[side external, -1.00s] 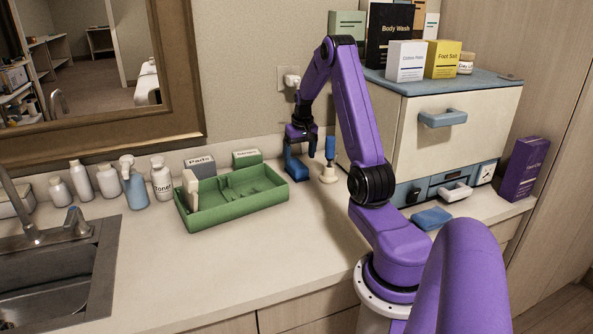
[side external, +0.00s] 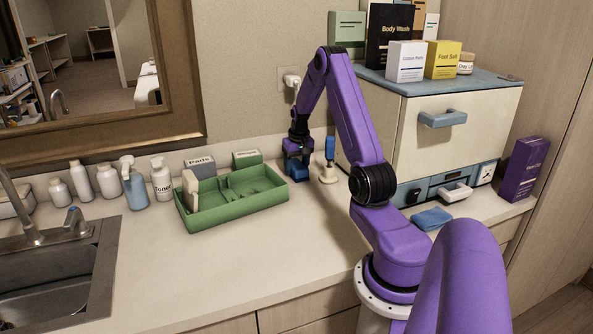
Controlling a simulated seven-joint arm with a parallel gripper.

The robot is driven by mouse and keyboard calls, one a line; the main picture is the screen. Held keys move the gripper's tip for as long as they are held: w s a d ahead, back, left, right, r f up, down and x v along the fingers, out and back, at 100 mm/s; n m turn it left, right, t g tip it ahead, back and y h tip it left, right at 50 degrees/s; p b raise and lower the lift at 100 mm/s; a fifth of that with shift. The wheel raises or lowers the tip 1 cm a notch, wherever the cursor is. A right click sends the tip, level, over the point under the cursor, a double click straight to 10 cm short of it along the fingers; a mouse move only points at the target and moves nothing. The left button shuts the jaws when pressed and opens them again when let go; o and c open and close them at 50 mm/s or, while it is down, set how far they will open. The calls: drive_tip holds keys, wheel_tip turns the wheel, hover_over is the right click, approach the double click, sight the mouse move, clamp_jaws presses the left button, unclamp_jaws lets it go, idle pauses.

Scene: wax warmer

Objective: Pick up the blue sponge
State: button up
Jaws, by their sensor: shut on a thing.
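My gripper (side external: 298,165) points down at the back of the counter, beside the right end of the green tray. It is shut on a small blue block, taken as the blue sponge (side external: 299,173). The fingers partly hide the block, and its exact shape is hard to make out. It is at or very near the counter top; I cannot tell whether it touches. A second flat blue piece (side external: 432,219), like a folded cloth or pad, lies on the counter in front of the cream cabinet.
The green tray (side external: 235,207) stands close on the left. A blue-handled item on a pale base (side external: 328,165) stands close on the right. The cream cabinet (side external: 450,145) is farther right. Several bottles and the sink (side external: 60,275) are at left. The front counter is clear.

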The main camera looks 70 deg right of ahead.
sight(296, 163)
drive_tip(key=shift+r, duration=0.45)
wheel_tip(296, 163, up, 2)
drive_tip(key=shift+r, duration=0.15)
drive_tip(key=s+a+r, duration=0.2)
drive_tip(key=r, duration=0.1)
drive_tip(key=s+a+r, duration=0.1)
drive_tip(key=r, duration=0.1)
drive_tip(key=shift+a+r, duration=0.15)
drive_tip(key=shift+r, duration=0.05)
drive_tip(key=s+a+r, duration=0.4)
drive_tip(key=s+a, duration=0.2)
drive_tip(key=a, duration=0.1)
drive_tip(key=shift+s+r, duration=0.2)
drive_tip(key=shift+s, duration=0.1)
drive_tip(key=o, duration=0.6)
drive_tip(key=c, duration=0.4)
